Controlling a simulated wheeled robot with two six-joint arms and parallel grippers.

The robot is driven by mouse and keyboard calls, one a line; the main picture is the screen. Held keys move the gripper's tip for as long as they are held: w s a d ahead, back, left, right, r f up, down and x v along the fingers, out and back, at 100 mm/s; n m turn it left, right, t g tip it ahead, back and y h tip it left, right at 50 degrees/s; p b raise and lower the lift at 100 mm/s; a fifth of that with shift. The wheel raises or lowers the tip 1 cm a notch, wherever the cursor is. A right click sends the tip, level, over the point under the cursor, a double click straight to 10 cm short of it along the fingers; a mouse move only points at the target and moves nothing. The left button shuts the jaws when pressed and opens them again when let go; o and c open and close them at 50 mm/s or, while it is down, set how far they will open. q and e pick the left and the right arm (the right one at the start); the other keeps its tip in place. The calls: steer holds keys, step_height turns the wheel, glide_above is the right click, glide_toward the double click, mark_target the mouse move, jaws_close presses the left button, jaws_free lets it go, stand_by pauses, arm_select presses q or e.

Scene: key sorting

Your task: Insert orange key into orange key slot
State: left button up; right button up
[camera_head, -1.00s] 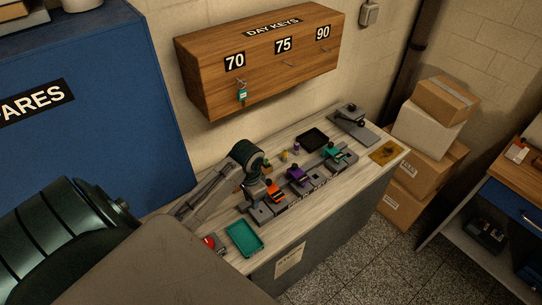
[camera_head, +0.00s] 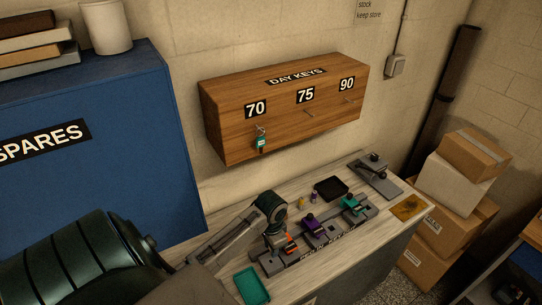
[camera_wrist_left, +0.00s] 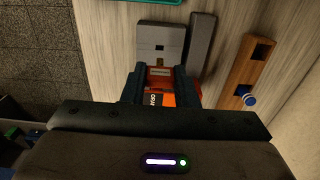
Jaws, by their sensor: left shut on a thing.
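The orange key (camera_head: 291,244) is at the left end of the grey key-slot rail (camera_head: 310,245) on the bench. My left gripper (camera_head: 279,239) is over it and shut on its orange head. In the left wrist view the orange key (camera_wrist_left: 158,98) sits between the two dark fingers, against a grey block (camera_wrist_left: 160,45). The fingers and key cover the orange slot, so I cannot tell how deep the key sits. My right gripper is not in view.
A purple key (camera_head: 311,225) and a teal key (camera_head: 351,204) stand further right on the rail. A teal tray (camera_head: 251,286) lies in front, and a black tray (camera_head: 331,188) lies behind. The wooden DAY KEYS box (camera_head: 283,108) hangs on the wall above, with a key on hook 70.

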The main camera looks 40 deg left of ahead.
arm_select(q)
steer(key=shift+f, duration=0.25)
steer(key=shift+s+f, duration=0.1)
steer(key=shift+f, duration=2.55)
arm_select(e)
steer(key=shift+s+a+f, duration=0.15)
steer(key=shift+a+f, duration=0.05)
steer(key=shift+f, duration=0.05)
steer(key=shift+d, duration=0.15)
arm_select(q)
steer(key=o, duration=1)
